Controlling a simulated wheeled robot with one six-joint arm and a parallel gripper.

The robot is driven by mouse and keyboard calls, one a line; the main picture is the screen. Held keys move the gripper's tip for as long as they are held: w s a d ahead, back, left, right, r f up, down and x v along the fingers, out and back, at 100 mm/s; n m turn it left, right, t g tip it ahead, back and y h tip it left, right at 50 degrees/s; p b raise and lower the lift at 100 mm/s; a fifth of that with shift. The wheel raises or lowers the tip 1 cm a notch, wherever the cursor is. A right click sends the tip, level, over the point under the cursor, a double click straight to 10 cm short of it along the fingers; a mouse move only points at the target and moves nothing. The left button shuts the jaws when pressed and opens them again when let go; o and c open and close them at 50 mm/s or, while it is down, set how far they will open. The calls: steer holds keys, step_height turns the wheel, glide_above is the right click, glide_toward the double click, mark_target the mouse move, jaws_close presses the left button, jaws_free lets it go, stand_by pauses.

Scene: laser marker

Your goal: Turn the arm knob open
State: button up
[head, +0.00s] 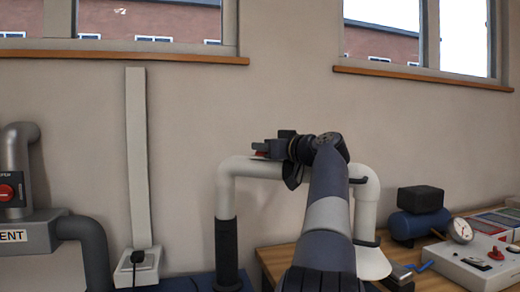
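A white extraction arm (228,192) rises from a black sleeve, bends across and comes down at the right to a white hood (373,263). A small red part (261,154), perhaps the arm knob, shows at the top of the pipe's left half. My gripper (268,147) is at the top of this pipe, right at the red part. My arm comes up from the bottom and hides part of the pipe. The fingers are small and partly hidden, so I cannot tell whether they are open, shut or touching the red part.
A wooden bench (275,262) stands at the right with a blue compressor (417,224), a round gauge (460,230) and a white control box (478,262). A grey duct (92,250) and a red button (6,191) are at the left.

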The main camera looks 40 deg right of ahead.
steer(key=s, duration=0.8)
steer(key=shift+a+b, duration=0.35)
steer(key=shift+o, duration=0.6)
